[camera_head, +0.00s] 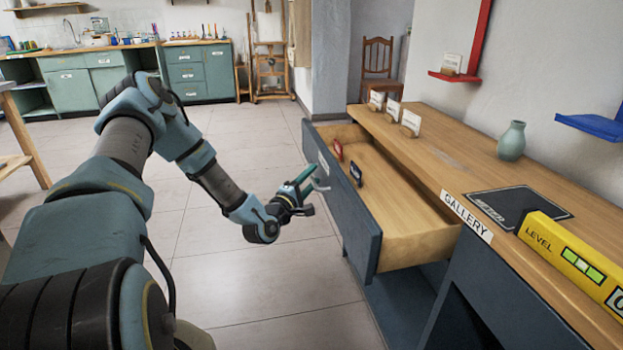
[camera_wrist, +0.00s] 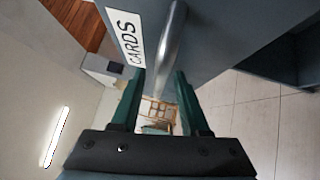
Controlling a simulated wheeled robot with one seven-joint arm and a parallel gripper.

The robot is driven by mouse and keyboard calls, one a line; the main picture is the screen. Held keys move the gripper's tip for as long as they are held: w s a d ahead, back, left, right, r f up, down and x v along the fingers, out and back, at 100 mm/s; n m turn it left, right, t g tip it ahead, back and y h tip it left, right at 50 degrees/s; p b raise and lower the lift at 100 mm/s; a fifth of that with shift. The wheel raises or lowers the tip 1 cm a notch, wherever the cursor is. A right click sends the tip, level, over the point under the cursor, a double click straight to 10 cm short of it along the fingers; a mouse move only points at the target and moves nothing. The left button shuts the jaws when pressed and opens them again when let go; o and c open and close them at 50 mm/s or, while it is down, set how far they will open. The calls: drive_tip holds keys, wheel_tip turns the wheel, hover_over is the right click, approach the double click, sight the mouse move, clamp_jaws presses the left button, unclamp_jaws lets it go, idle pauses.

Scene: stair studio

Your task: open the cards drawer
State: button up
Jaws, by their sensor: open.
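The cards drawer (camera_head: 405,235) is pulled well out of the wooden-topped desk, and its inside shows. A red item (camera_head: 338,150) and a dark item (camera_head: 356,174) are in it near the front panel. The front panel carries a CARDS label (camera_wrist: 127,37) and a metal bar handle (camera_wrist: 172,40), seen close up in the wrist view. My gripper (camera_head: 312,178) is open at the drawer front. In the wrist view its two green fingers (camera_wrist: 160,78) lie on either side of the handle's line; I cannot tell whether they touch it.
The desk top (camera_head: 430,150) holds several small white cards on stands, a green vase (camera_head: 511,141), a dark mat (camera_head: 518,205) and a yellow level (camera_head: 575,262). A GALLERY label (camera_head: 466,217) is on its edge. The tiled floor (camera_head: 255,190) left of the drawer is clear.

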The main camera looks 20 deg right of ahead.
drive_tip(key=b+v, duration=0.1)
drive_tip(key=v, duration=1)
drive_tip(key=shift+w, duration=0.15)
